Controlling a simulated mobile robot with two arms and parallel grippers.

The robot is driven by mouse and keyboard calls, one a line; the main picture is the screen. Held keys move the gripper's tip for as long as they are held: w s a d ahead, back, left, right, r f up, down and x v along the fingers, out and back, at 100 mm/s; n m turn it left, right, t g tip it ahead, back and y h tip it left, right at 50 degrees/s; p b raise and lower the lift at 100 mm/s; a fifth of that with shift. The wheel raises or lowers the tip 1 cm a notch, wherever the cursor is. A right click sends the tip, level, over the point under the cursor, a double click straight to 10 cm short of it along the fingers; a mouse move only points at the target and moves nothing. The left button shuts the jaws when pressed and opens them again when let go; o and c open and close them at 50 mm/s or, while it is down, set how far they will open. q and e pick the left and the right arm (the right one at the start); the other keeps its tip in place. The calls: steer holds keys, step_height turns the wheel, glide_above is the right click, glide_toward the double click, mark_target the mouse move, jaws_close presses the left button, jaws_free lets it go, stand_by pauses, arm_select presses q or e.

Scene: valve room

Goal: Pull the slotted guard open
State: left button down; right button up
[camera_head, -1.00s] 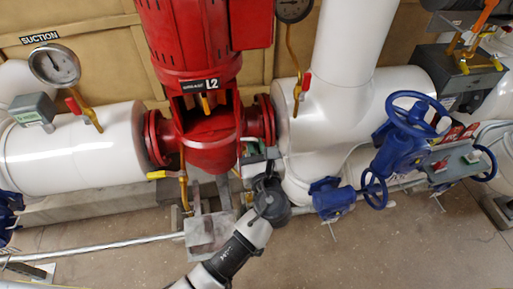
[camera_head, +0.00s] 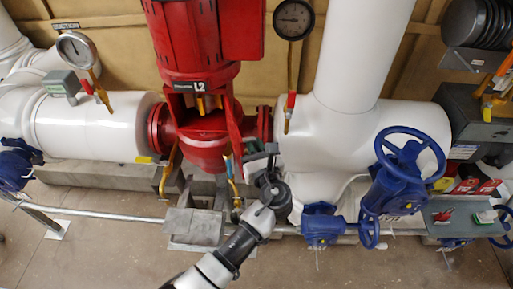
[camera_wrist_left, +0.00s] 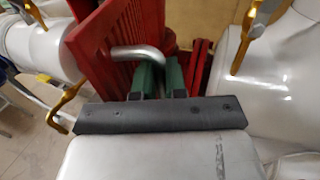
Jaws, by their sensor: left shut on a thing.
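The slotted guard (camera_wrist_left: 122,38) is a red panel with long slots, on the left of the left wrist view. In the head view the guard (camera_head: 234,122) shows nearly edge-on, standing out at the right side of the red pump's opening. A curved metal handle (camera_wrist_left: 137,52) projects from the guard. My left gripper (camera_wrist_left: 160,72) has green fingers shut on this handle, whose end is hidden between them. In the head view my left gripper (camera_head: 249,158) is small and low beside the guard. My right gripper is not in view.
The red pump (camera_head: 203,150) stands between white pipes, with a thick white pipe (camera_head: 320,140) close right of my gripper. A blue handwheel valve (camera_head: 390,185) is farther right. A grey block (camera_head: 195,226) and a horizontal rail (camera_head: 100,212) lie low. Bare floor is in front.

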arm_select(q)
steer(key=shift+a, duration=0.15)
steer(key=c, duration=1.5)
jaws_free()
steer(key=shift+w, duration=0.1)
steer(key=p+v, duration=0.3)
steer(key=v, duration=0.7)
steer(key=shift+s, duration=0.4)
